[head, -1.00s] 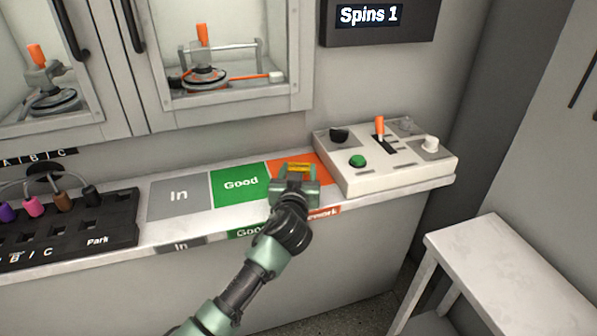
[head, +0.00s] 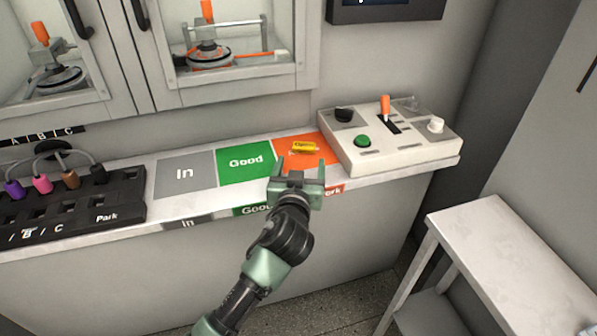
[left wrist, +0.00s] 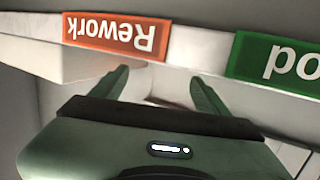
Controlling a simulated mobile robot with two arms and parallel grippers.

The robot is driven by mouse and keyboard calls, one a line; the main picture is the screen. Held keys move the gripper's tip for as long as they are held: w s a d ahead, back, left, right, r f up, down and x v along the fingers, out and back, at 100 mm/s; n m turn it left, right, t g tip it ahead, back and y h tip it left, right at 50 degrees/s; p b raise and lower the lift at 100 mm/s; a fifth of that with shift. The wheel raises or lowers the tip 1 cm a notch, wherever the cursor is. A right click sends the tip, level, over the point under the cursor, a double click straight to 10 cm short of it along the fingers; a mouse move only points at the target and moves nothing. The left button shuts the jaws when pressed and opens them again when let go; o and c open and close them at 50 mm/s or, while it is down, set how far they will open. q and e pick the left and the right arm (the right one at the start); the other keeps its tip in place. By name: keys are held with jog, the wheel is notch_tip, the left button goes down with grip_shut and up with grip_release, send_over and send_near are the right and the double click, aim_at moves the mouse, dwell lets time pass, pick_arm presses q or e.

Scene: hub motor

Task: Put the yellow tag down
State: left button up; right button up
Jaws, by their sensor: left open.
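The yellow tag (head: 304,147) lies on the orange square (head: 322,153) of the shelf, to the right of the green Good square. Its small lettering is too small to read. My left gripper (head: 297,166) is open and empty, at the front edge of the shelf, nearer than the tag and apart from it. In the left wrist view the open fingers (left wrist: 160,82) have nothing between them, and the tag does not show there. My right gripper is not in view.
A white control box (head: 390,138) with an orange lever and green button stands right of the orange square. The grey In square (head: 186,174) and green Good square (head: 245,162) are bare. A black rack (head: 70,205) with coloured plugs is at left. A white table (head: 505,245) stands at front right.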

pick_arm(q)
jog(key=s, duration=0.4)
jog(key=shift+s+a+r, duration=0.15)
jog(key=shift+a+r, duration=0.05)
jog(key=shift+r, duration=0.15)
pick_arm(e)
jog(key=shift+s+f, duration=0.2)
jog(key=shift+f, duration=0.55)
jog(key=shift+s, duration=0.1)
